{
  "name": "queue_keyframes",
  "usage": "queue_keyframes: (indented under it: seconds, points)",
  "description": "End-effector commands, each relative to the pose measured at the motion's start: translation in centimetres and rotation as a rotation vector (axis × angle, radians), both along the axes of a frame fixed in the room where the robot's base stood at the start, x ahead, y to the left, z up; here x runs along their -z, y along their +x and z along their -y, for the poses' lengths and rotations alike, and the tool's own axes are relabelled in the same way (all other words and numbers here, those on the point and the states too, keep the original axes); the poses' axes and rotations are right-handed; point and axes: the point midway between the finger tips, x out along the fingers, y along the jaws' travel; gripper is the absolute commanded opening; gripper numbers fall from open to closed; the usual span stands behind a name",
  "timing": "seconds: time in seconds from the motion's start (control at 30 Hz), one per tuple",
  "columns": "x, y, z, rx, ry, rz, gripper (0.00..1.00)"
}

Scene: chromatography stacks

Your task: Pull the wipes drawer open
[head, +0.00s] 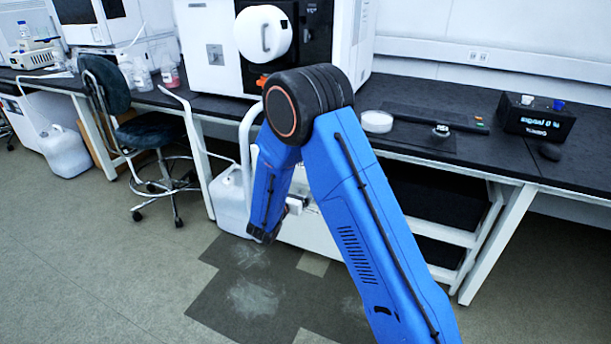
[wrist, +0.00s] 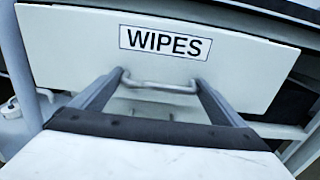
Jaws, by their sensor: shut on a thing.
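The wipes drawer (wrist: 75,50) has a white front with a black-framed WIPES label and fills the upper part of the wrist view. Its pale bar handle (wrist: 158,86) sits below the label. My gripper (wrist: 158,78) is shut on this handle, with one grey finger at each end of the bar. In the head view my blue arm reaches down to the low white front under the bench and hides most of the gripper and handle. A dark gap shows above and to the right of the drawer front; I cannot tell how far the drawer is out.
The black-topped bench (head: 440,150) runs above the drawer, with a large white instrument (head: 210,50) on it. A white jug (head: 230,195) stands on the floor left of the drawer. A wheeled stool (head: 150,130) is farther left. The floor in front is clear.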

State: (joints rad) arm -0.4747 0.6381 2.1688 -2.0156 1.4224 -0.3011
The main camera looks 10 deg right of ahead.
Motion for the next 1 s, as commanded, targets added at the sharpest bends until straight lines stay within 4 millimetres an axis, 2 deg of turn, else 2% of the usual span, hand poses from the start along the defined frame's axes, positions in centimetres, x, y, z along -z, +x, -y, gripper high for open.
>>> queue_keyframes:
  seconds: [0.1,0.6,0.8,1.0]
  points:
    - [0.0,-2.8,-2.3,-0.007,-0.001,-0.002,0.54]
    - [0.0,-14.0,-10.3,-0.006,-0.001,-0.001,0.54]
    - [0.0,-17.6,-13.0,-0.005,0.0,0.0,0.54]
    - [0.0,-20.1,-14.7,-0.003,0.0,0.0,0.54]
